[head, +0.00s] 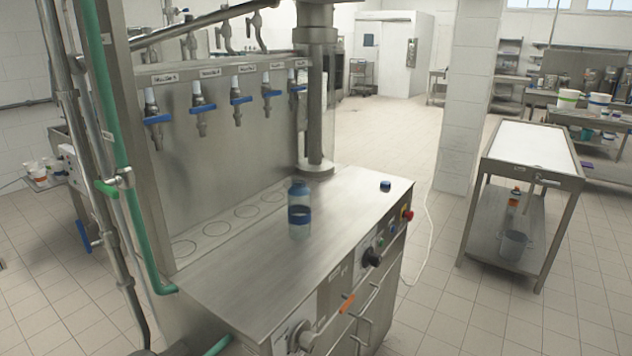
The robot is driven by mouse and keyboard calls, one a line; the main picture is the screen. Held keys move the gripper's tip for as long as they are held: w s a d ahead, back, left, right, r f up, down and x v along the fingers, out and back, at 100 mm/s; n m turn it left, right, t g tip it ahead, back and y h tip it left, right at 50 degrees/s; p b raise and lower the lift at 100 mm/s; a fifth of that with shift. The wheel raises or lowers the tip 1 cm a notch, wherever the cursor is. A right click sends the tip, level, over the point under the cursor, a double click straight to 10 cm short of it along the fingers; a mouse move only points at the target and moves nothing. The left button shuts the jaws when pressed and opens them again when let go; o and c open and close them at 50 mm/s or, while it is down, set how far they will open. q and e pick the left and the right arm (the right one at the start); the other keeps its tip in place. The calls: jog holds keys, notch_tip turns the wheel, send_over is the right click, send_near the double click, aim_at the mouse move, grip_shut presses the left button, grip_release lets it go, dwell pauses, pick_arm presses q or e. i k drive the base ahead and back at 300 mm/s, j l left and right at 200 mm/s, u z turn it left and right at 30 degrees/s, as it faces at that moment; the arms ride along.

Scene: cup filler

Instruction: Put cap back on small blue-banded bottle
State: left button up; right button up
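A small clear bottle with a dark blue band (299,215) stands upright on the steel counter (250,275) of the filling station. Its neck end looks bluish, and at this size I cannot tell its mouth clearly. A small blue cap (385,185) lies on the same counter, to the right of the bottle and apart from it, near the far right corner. Neither of my grippers shows in the head view.
Several taps with blue levers (236,99) hang from the back panel above a row of marked circles. A steel column (315,110) rises behind the bottle. A steel table (532,148) stands right, across open floor.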

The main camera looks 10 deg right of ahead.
aim_at(299, 196)
jog(key=i+l+u, duration=0.2)
jog(key=l+u, duration=0.2)
jog(key=i+l+u, duration=0.1)
jog(key=l+u, duration=1.15)
jog(key=l, duration=0.6)
jog(key=k+l+u, duration=0.15)
jog(key=l, duration=0.7)
jog(key=k+l+u, duration=0.1)
jog(key=l, duration=0.35)
jog(key=k+l, duration=0.1)
jog(key=l, duration=0.3)
jog(key=l+u, duration=0.15)
jog(key=l, duration=0.3)
jog(key=k+l, duration=0.2)
jog(key=l, duration=0.2)
jog(key=k+l, duration=0.1)
jog(key=l, duration=0.6)
jog(key=k+l, duration=0.15)
jog(key=l, duration=0.2)
jog(key=u, duration=0.05)
